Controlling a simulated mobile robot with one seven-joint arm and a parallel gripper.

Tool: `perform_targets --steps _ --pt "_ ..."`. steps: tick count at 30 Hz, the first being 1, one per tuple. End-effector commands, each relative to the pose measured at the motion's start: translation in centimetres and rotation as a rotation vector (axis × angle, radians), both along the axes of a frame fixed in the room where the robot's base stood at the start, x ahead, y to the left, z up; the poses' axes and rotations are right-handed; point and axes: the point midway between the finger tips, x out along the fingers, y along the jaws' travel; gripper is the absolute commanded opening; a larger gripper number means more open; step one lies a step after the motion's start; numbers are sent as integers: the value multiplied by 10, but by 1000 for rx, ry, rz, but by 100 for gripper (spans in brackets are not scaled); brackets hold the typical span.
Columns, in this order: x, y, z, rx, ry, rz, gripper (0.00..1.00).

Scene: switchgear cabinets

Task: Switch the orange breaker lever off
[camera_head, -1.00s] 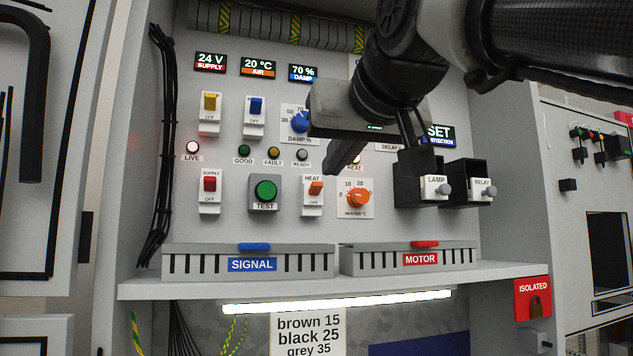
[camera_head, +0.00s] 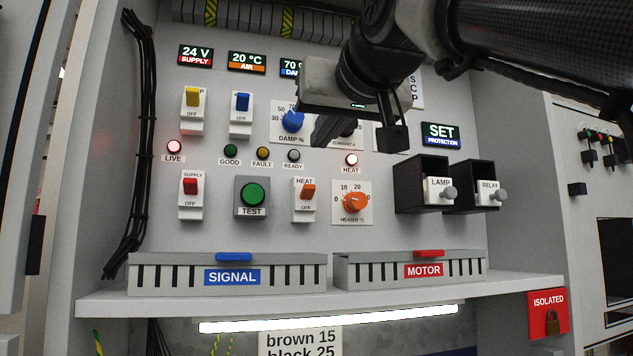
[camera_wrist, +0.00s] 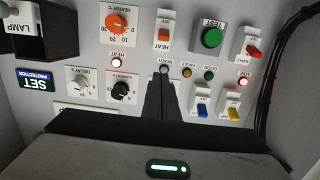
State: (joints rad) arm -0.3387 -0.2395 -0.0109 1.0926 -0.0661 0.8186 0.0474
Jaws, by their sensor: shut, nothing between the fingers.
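The orange breaker lever (camera_head: 308,191) sits on a white HEAT breaker in the lower row, between the green TEST button and the orange heater knob. The OFF mark below it is uncovered, and the lever appears to be up. It also shows in the wrist view (camera_wrist: 164,36), where the panel is upside down. The HEAT lamp (camera_head: 351,160) glows. My gripper (camera_head: 320,142) is shut and empty, in front of the panel above the lever and apart from it. It also shows in the wrist view (camera_wrist: 162,76), its tips near the READY lamp.
The red SUPPLY lever (camera_head: 190,187), TEST button (camera_head: 253,195) and heater knob (camera_head: 355,203) flank the breaker. Black LAMP and RELAY boxes (camera_head: 425,172) stick out at the right. A shelf (camera_head: 330,299) with grey ducts juts out below. The blue knob (camera_head: 292,121) is near my gripper.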

Motion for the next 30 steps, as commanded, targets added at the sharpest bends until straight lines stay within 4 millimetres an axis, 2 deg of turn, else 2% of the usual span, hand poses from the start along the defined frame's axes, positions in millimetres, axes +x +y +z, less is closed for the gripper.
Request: perform_targets --steps 3,11,13,18,30 --pt "25 7 -2 -1 4 0 0" --pt "78 23 -7 -1 3 0 0" --pt "69 20 -22 0 -1 0 0" --pt "61 18 -38 1 -1 1 0" --pt "59 17 -44 0 -1 0 0"
